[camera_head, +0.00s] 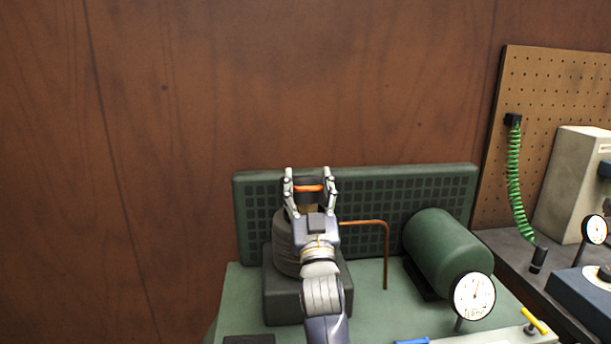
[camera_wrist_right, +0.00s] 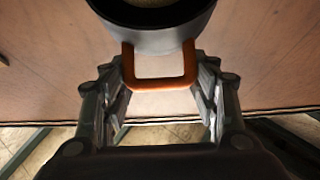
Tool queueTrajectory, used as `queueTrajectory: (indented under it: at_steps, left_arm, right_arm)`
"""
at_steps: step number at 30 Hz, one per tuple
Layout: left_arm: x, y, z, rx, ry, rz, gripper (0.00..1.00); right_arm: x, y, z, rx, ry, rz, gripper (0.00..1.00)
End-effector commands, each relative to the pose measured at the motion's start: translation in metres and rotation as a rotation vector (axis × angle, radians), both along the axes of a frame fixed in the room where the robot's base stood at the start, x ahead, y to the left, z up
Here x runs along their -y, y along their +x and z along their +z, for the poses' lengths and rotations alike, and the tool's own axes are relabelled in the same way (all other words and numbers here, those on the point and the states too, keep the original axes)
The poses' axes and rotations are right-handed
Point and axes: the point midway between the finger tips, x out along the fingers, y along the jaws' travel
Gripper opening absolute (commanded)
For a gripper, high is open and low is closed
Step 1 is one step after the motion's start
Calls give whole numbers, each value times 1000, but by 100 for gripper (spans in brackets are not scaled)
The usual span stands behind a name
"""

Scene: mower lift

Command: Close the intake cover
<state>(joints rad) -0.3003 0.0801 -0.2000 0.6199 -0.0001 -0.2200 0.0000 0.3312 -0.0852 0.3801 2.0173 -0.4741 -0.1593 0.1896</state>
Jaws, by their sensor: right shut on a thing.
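In the head view the handle (camera_head: 309,188) is a short orange bar above a dark ribbed cylinder (camera_head: 286,243). My right gripper (camera_head: 309,180) reaches over that cylinder, with one finger at each side of the handle. In the wrist view the right gripper (camera_wrist_right: 162,95) is shut on the handle. The arm hides part of the cylinder, and whether the cover is seated cannot be told. My left gripper is not in view.
A green grille panel (camera_head: 440,185) stands behind the cylinder. A copper pipe (camera_head: 386,255) and a green tank (camera_head: 445,250) are to the right. A round gauge (camera_head: 474,296) stands in front. A pegboard (camera_head: 555,100) and workbench are at far right.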

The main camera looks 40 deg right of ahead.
Motion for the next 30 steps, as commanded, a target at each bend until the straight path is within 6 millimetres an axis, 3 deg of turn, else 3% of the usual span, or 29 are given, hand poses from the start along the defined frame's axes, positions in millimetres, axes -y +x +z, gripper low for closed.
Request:
queueTrajectory:
  at_steps: [1,12,30]
  left_arm:
    - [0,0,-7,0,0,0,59]
    - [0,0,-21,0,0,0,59]
    - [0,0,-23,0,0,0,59]
  right_arm:
    - [0,-3,-14,-12,4,-5,12]
    - [-7,-15,-41,-11,5,-5,12]
    - [-8,-17,-47,-14,4,-6,12]
